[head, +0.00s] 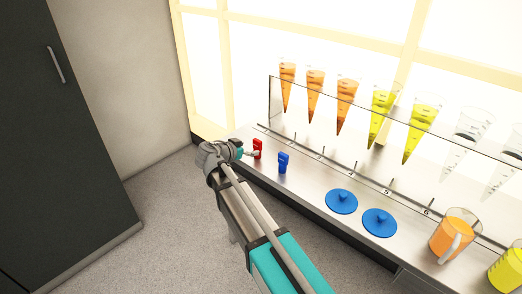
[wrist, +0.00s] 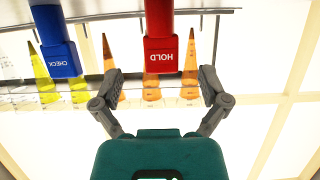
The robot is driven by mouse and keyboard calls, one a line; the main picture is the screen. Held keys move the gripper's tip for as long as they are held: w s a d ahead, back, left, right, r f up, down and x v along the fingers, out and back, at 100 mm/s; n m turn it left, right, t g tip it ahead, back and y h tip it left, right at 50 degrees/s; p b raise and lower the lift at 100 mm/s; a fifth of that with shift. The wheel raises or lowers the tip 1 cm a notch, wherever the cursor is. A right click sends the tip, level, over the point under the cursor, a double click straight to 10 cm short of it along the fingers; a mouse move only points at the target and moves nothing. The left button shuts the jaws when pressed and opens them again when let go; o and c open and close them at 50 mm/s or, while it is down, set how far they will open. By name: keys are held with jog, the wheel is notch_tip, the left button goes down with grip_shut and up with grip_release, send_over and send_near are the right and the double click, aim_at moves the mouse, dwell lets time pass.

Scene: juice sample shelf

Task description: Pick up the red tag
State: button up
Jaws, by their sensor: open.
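The red tag (head: 258,148) stands on the metal shelf at its left end in the head view. In the wrist view the red tag (wrist: 161,55) reads "HOLD", appears upside down, and lies ahead of my gripper, roughly between the lines of its fingers. My gripper (wrist: 165,88) is open and empty, with one finger on each side below the tag. In the head view my gripper (head: 247,153) is at the shelf's left end, close beside the red tag. Whether a finger touches the tag cannot be told.
A blue tag (head: 283,163), marked "CHECK" in the wrist view (wrist: 58,58), stands right of the red one. Blue lids (head: 341,201), an orange jug (head: 453,236) and a yellow jug (head: 508,271) stand further right. A clear rack (head: 330,125) holds several cones behind. A dark cabinet (head: 60,150) stands left.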

aim_at(256, 145)
jog(key=shift+w, duration=0.1)
jog(key=shift+b+x, duration=0.9)
jog(key=shift+x, duration=1.65)
jog(key=shift+r, duration=0.15)
jog(key=c, duration=1.2)
jog(key=shift+c, duration=0.2)
jog(key=shift+r, duration=0.15)
